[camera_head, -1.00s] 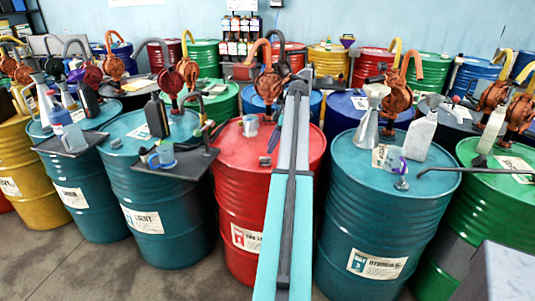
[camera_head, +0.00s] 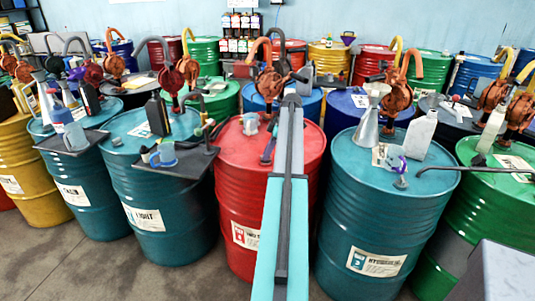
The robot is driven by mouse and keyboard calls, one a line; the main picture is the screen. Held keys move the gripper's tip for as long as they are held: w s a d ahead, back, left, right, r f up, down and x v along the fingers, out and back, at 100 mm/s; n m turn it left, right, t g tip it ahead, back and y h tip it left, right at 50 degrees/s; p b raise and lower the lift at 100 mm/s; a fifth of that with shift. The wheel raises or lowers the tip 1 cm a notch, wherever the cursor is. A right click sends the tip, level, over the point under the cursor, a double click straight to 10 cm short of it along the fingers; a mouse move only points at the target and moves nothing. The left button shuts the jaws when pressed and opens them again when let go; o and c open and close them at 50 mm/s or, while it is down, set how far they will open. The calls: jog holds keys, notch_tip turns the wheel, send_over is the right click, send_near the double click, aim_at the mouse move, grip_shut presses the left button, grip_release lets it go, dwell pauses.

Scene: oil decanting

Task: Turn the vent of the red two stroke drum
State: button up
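The red two stroke drum (camera_head: 238,195) stands upright at the front centre, with a white label (camera_head: 246,236) low on its side. A clear cup (camera_head: 250,124) stands on its lid. My arm (camera_head: 288,180) reaches up across the drum and hides the right part of its lid. A slim dark piece beside the arm (camera_head: 270,146), perhaps part of my gripper, shows over the lid. It lies where a small grey fitting of the lid is, so the vent cannot be made out clearly. The gripper's fingers cannot be made out.
A teal drum (camera_head: 350,225) on the right carries a metal funnel can (camera_head: 368,115) and a white jug (camera_head: 420,136). A teal drum (camera_head: 165,225) on the left has a dark tray (camera_head: 180,165) near the red drum. Orange pumps (camera_head: 270,84) stand behind.

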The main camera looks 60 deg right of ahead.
jog(key=shift+m, duration=0.4)
grip_shut()
jog(key=m, duration=0.1)
jog(key=m+h+b, duration=0.1)
jog(key=m, duration=0.1)
jog(key=shift+s+a+t, duration=0.1)
jog(key=shift+a+t, duration=0.1)
jog(key=shift+t, duration=0.1)
jog(key=m+h, duration=0.2)
jog(key=m, duration=0.3)
jog(key=shift+a+b, duration=0.15)
jog(key=shift+b, duration=0.2)
jog(key=m+g+h, duration=0.1)
jog(key=m+h, duration=0.1)
jog(key=m, duration=0.2)
jog(key=shift+m, duration=0.4)
jog(key=shift+w+a+m+g+h+p, duration=0.15)
jog(key=shift+m+g, duration=0.1)
jog(key=shift+m, duration=0.5)
jog(key=shift+d+m+g+h+p, duration=0.1)
jog(key=shift+m+g+h, duration=0.1)
jog(key=shift+m, duration=0.5)
jog(key=shift+w+a+m+g+h+p, duration=0.15)
jog(key=shift+m+g, duration=0.1)
jog(key=shift+m, duration=0.5)
jog(key=shift+s+d, duration=0.1)
jog(key=o, duration=0.7)
grip_release()
